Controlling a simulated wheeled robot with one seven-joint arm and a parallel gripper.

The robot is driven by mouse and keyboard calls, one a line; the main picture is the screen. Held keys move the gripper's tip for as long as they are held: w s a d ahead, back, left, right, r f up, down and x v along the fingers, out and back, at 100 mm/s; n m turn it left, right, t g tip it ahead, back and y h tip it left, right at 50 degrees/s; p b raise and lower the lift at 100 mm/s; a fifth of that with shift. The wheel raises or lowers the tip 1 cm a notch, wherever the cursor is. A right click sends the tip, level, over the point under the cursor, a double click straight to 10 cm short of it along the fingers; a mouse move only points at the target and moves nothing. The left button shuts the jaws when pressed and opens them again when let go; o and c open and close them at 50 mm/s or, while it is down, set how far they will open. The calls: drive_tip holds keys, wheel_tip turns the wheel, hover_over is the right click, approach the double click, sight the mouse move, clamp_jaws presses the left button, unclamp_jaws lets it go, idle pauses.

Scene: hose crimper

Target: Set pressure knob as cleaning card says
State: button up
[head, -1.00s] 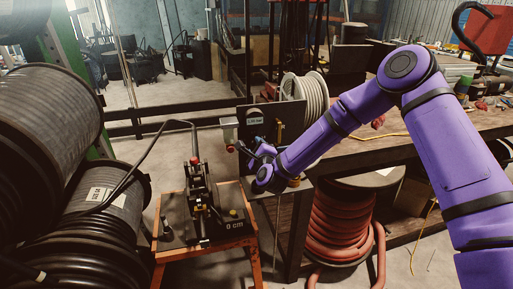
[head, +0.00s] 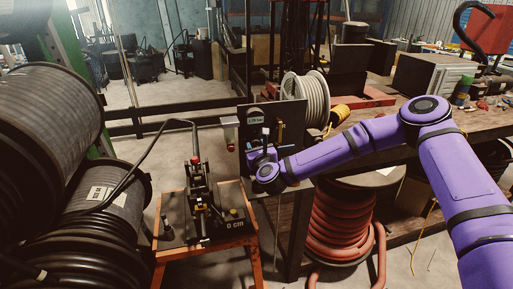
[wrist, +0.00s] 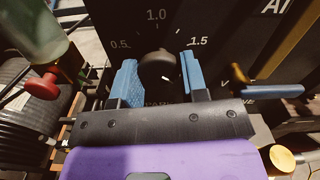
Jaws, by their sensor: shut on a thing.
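The black pressure knob (wrist: 157,68) is on the dark panel (wrist: 228,50), under a printed scale with 0.5, 1.0 and 1.5. My gripper (wrist: 159,72) has its two blue fingers on either side of the knob and is shut on it. A small white mark shows low on the knob's right side. In the head view my gripper (head: 264,140) is at the panel's front, below a small display (head: 255,119) whose figures are too small to read surely. The knob is hidden there. I cannot make out a cleaning card.
A blue-handled lever (wrist: 268,90) sits close right of my gripper, and a red knob (wrist: 42,85) is at left. The orange crimper stand (head: 207,250) is left of the panel. The workbench (head: 400,145) is at right, with a red hose reel (head: 342,225) under it.

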drive_tip(key=shift+f+m, duration=0.1)
drive_tip(key=shift+m, duration=0.6)
drive_tip(key=o, duration=0.9)
drive_tip(key=v, duration=1.1)
drive_tip(key=shift+a, duration=0.1)
